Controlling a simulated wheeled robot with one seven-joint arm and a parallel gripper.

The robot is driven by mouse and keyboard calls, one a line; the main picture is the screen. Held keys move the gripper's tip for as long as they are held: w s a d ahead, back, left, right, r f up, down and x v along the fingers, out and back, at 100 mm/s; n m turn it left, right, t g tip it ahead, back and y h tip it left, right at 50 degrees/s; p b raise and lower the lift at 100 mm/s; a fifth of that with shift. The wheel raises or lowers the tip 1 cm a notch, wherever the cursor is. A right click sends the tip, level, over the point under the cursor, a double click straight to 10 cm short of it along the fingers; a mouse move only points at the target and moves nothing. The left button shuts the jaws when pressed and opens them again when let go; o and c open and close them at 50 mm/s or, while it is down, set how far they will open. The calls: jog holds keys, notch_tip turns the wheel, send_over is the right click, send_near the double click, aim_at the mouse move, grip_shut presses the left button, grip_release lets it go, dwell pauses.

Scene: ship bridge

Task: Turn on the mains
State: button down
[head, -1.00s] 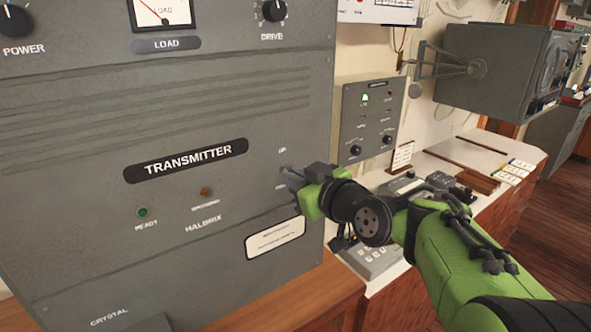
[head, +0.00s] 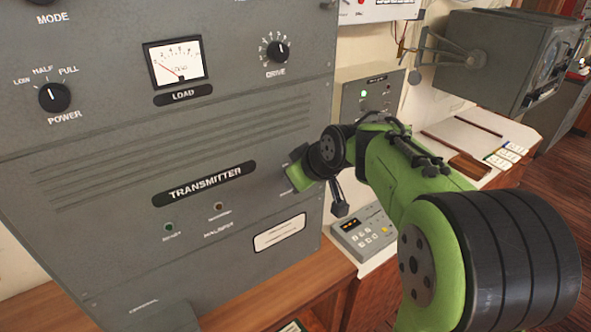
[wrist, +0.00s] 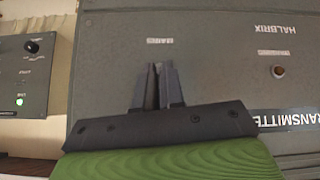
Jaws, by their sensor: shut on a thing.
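The grey transmitter cabinet (head: 110,250) fills the left of the head view. Its ready lamp (head: 168,227) and an amber-brown lamp (head: 218,206) are on its lower front. My gripper (head: 290,178) is at the right side of this front, just right of the transmitter name plate (head: 205,184). In the wrist view my gripper (wrist: 159,68) has its dark fingers close together, shut on a small part at the panel, the mains switch by its place. The switch is mostly hidden by the fingers and its position cannot be told. A small white label (wrist: 160,41) sits beyond the fingertips, upside down and unreadable.
A grey control box (head: 350,97) with a lit green lamp is on the wall to the right. A keypad unit (head: 365,237) stands on the desk below my arm. A large grey instrument (head: 490,60) juts from the wall at the far right.

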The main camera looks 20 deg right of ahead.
dwell(0.5)
jog(key=c, duration=1.2)
grip_release()
jog(key=shift+c, duration=0.2)
jog(key=p+v, duration=0.1)
jog(key=v, duration=1.4)
jog(key=shift+r, duration=0.45)
jog(key=shift+s, duration=0.1)
jog(key=s+a+f+m+g+h+b, duration=0.2)
jog(key=s+f+m+b, duration=0.3)
jog(key=s+f, duration=1.3)
jog(key=shift+s+a+f+m+h, duration=0.35)
jog(key=shift+a+f, duration=0.1)
jog(key=shift+a, duration=0.15)
